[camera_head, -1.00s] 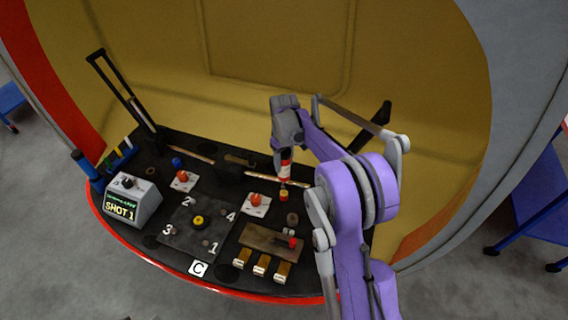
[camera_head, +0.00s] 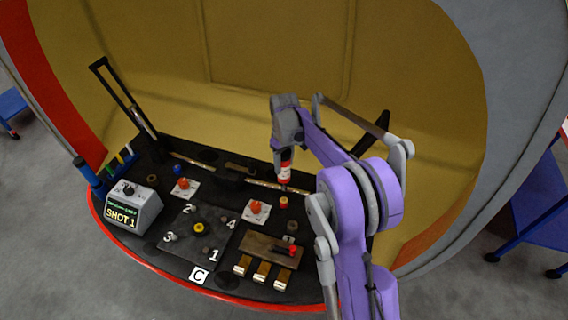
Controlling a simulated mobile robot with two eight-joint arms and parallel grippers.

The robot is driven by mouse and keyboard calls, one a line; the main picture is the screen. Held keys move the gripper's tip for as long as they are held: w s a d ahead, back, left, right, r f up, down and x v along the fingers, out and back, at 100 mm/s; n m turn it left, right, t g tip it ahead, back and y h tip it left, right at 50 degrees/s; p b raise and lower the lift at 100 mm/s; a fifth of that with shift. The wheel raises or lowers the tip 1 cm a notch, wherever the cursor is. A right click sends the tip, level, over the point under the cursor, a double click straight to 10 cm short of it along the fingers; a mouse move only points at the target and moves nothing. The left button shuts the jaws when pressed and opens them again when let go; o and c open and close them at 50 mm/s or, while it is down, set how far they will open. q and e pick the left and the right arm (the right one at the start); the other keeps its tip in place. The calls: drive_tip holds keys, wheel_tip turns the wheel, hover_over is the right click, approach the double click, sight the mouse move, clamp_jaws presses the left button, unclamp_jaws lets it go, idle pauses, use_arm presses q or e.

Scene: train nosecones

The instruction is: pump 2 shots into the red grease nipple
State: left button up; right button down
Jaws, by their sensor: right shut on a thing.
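My right gripper (camera_head: 286,146) is shut on a red-and-white handheld tool (camera_head: 285,172), held upright with its thin tip down. The tip is just above or touching a small red fitting with a yellowish base (camera_head: 283,202) on the black deck; I cannot tell whether they touch. A grey box with a display (camera_head: 133,206) at the left reads "SHOT 1". Two orange-red knobs stand on white plates, one at the left (camera_head: 183,184) and one in the middle (camera_head: 257,207). A yellow round fitting (camera_head: 198,228) sits on a dark plate numbered 1 to 4. My left gripper is not in view.
A black upright handle (camera_head: 118,95) stands at the left. The red-rimmed deck edge (camera_head: 215,297) curves along the front. A yellow curved wall rises behind.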

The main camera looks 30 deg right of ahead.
sight(284, 175)
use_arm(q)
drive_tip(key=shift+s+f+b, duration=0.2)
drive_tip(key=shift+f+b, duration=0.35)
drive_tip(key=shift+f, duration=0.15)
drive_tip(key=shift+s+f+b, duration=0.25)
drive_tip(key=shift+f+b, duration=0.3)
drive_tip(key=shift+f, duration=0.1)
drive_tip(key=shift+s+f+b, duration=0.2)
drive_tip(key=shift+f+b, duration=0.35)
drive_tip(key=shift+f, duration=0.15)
use_arm(e)
drive_tip(key=shift+f, duration=2.85)
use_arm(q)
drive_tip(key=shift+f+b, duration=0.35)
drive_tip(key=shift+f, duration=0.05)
use_arm(e)
drive_tip(key=shift+f, duration=0.55)
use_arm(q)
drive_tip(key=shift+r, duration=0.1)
use_arm(e)
drive_tip(key=shift+r, duration=0.15)
